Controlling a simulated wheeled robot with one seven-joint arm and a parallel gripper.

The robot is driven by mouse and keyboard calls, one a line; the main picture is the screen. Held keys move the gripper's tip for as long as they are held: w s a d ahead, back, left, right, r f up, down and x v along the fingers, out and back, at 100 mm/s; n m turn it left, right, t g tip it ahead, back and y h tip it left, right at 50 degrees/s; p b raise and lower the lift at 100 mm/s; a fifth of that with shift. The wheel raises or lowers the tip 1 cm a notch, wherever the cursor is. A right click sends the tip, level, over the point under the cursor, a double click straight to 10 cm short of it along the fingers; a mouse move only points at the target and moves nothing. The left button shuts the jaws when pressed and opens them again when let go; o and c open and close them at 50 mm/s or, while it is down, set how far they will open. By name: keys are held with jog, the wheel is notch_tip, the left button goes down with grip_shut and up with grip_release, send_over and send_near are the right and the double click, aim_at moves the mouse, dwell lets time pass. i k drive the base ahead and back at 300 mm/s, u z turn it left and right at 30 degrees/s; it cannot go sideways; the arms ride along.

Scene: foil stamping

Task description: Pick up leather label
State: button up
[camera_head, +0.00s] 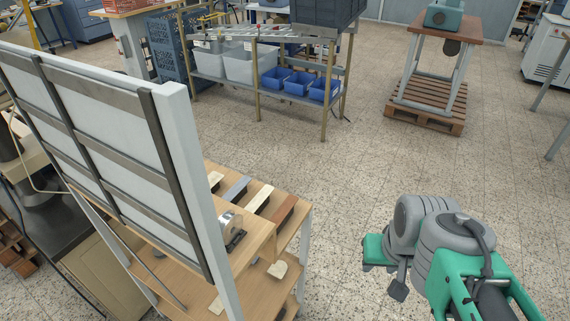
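Several small flat strips lie in a row on the wooden bench top (252,239): a cream strip (215,180), a grey-blue strip (237,188), another cream strip (260,199) and a brown strip (284,208). I cannot tell which piece is the leather label. A pale irregular piece (277,268) lies lower down, on the bench's lower shelf. My grey and teal arm is folded at the lower right, apart from the bench. A dark tip at its end seems to be part of my gripper (398,290). Its fingers are not clear, and I see nothing held.
A tall framed panel (110,140) stands at the left and hides part of the bench. A shiny roll (231,222) sits near the bench edge. A rack with blue bins (298,83) and a table on a pallet (425,113) stand behind. Open floor lies between bench and arm.

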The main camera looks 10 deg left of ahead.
aim_at(214, 177)
jog(key=z, duration=0.7)
jog(key=i, duration=3.3)
jog(key=z, duration=2.6)
jog(key=k, duration=1.75)
jog(key=z, duration=1.5)
